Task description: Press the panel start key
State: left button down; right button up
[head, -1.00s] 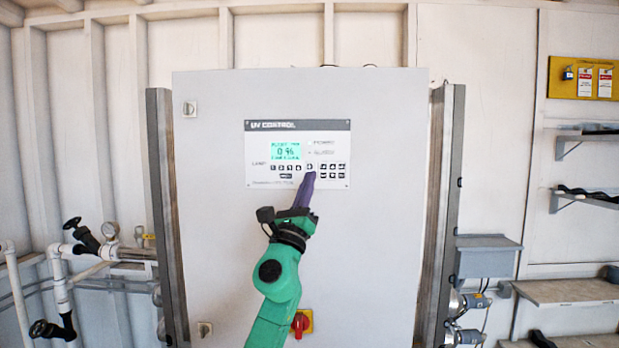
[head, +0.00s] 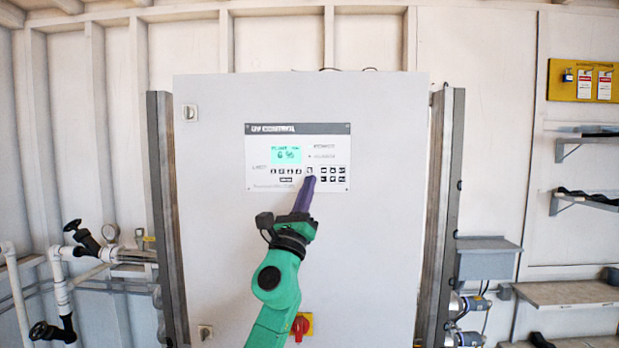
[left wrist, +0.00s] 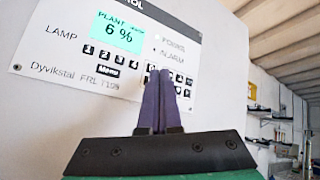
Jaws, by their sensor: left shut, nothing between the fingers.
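The UV control panel (head: 260,185) is a white plate with keys and a lit green display, on the front of a large grey cabinet. In the left wrist view the fingertips (left wrist: 161,76) cover part of that key group. I cannot tell whether the tips touch the key. My right gripper is not in view.
A red rotary switch (head: 300,326) on a yellow plate sits low on the cabinet door (head: 365,250). Grey posts flank the cabinet. Pipes with valves (head: 85,240) stand at the left; shelves (head: 585,200) and a yellow lockout board (head: 583,80) are at the right.

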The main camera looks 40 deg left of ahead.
pick_arm(q)
jog(key=s+d+p, duration=0.1)
jog(key=s, duration=0.1)
jog(key=s+d+p, duration=0.2)
dwell(0.5)
dwell(0.6)
